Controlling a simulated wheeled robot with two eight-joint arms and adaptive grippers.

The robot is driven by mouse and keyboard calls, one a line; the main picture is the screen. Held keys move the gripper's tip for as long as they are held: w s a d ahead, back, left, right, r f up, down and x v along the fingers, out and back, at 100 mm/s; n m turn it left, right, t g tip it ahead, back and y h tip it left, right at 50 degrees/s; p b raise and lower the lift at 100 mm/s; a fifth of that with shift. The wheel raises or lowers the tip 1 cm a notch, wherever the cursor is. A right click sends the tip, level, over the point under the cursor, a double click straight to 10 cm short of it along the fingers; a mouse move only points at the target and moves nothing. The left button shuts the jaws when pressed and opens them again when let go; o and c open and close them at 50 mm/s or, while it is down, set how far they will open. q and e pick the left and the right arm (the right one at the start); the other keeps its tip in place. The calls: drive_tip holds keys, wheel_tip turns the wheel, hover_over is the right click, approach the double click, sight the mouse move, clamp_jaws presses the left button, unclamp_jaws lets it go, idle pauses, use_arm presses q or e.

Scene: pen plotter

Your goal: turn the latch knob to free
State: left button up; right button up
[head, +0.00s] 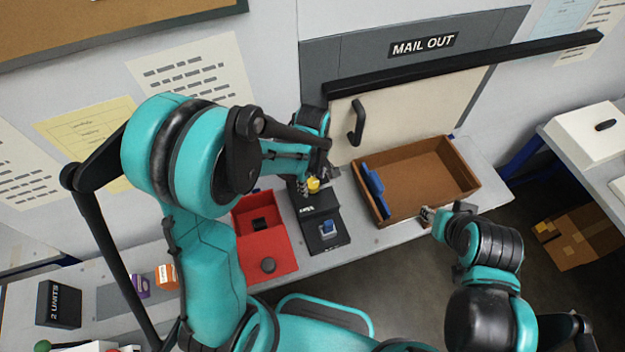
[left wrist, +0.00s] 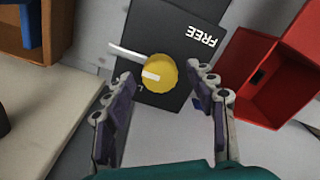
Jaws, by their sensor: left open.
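The yellow latch knob (left wrist: 163,70) sits on a dark panel (left wrist: 182,28) with the word FREE on it, upside down in the left wrist view. A white mark on the knob lies toward its left side, away from FREE. A thin pale bar (left wrist: 126,52) runs out from the knob to the upper left. My left gripper (left wrist: 163,92) is open, its fingers on either side below the knob, with gaps visible. In the head view the knob (head: 314,185) shows by my left gripper (head: 314,172). My right gripper (head: 432,215) is near the wooden tray; its jaws are unclear.
A red bin (head: 283,262) stands left of the dark latch unit, which has a blue part (head: 328,227) at its front. A wooden tray (head: 440,150) with a blue piece is to the right. A MAIL OUT hatch (head: 395,105) with a black handle (head: 356,122) is behind.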

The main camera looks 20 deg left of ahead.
use_arm(q)
drive_tip(key=c, duration=1.2)
drive_tip(key=shift+o, duration=0.2)
drive_tip(key=shift+m, duration=0.4)
drive_tip(key=m+b, duration=0.1)
drive_tip(key=m, duration=0.2)
drive_tip(key=shift+m, duration=0.3)
drive_tip(key=m+b, duration=0.1)
drive_tip(key=m, duration=0.3)
drive_tip(key=shift+b, duration=0.35)
drive_tip(key=m, duration=0.5)
drive_tip(key=shift+b, duration=0.4)
drive_tip(key=shift+m+b, duration=0.3)
drive_tip(key=shift+m, duration=2)
